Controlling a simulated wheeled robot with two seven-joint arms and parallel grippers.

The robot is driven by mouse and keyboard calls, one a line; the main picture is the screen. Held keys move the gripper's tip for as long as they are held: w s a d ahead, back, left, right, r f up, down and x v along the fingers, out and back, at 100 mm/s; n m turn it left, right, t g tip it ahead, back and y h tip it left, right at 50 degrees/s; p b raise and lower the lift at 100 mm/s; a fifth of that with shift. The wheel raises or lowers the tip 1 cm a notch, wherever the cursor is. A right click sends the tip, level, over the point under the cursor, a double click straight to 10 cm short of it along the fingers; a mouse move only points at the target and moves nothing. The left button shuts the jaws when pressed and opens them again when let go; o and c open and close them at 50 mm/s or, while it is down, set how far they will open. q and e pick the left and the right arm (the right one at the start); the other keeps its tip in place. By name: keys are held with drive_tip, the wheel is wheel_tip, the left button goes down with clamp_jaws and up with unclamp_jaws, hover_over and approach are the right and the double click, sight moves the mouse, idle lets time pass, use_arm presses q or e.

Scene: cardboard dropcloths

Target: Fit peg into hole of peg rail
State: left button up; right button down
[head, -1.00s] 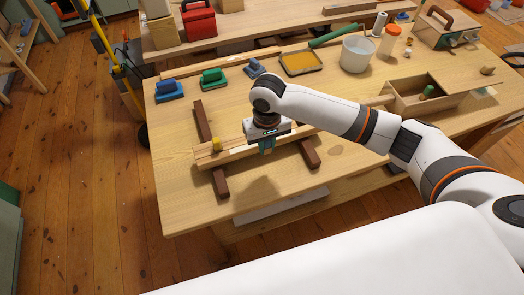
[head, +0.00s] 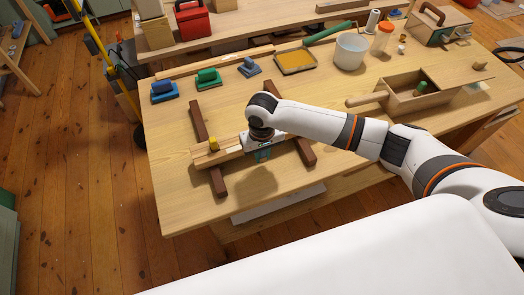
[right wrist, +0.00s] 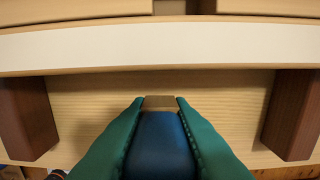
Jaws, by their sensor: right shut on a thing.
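The peg rail (head: 230,152) is a pale wooden rail lying across two dark brown strips on the workbench. My right gripper (head: 264,155) is at the rail's front side, right of the yellow peg. Its teal-green fingers are shut on a blue peg (right wrist: 160,135) with a brown end. In the right wrist view, the rail's pale side (right wrist: 160,48) runs across the top, apart in the picture from the peg's end. A small dark gap (right wrist: 169,7) shows at the top edge. My arm hides part of the rail. My left gripper is not in view.
Dark strips (head: 216,181) and (head: 304,152) lie under the rail. The bench's front left is clear.

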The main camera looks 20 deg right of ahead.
drive_tip(key=c, duration=1.3)
unclamp_jaws()
